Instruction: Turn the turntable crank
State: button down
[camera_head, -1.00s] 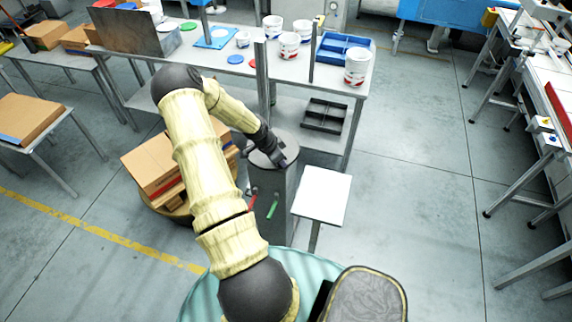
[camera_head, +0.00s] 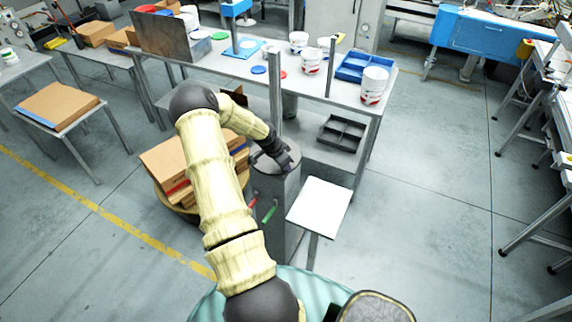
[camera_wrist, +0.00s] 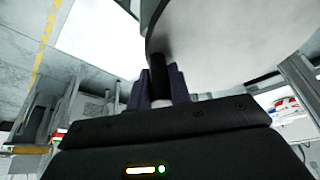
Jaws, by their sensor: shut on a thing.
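The crank is a round grey disc (camera_head: 265,155) on top of a grey pedestal (camera_head: 285,228). In the wrist view the disc (camera_wrist: 225,35) fills the upper right, with a black upright handle (camera_wrist: 158,72) at its edge. My gripper (camera_head: 284,162) is at the right part of the disc. In the wrist view its dark purple fingers (camera_wrist: 160,88) are shut on the handle, one on each side. The turntable (camera_head: 183,209) is a low round platform left of the pedestal. It carries stacked cardboard boxes (camera_head: 170,160), partly hidden by my arm.
A white panel (camera_head: 320,206) on a post stands right of the pedestal. Behind is a long table (camera_head: 330,93) with buckets, a blue tray (camera_head: 362,66) and upright posts. A dark divided tray (camera_head: 341,132) lies on its lower shelf. The floor at the right is open.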

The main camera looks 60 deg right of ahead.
jog(key=shift+w+a, duration=0.1)
jog(key=c, duration=1.3)
grip_release()
jog(key=shift+w+r, duration=0.1)
jog(key=shift+r, duration=0.4)
jog(key=b+v, duration=0.4)
jog(key=v, duration=1.2)
jog(key=shift+r, duration=0.2)
jog(key=shift+a, duration=0.15)
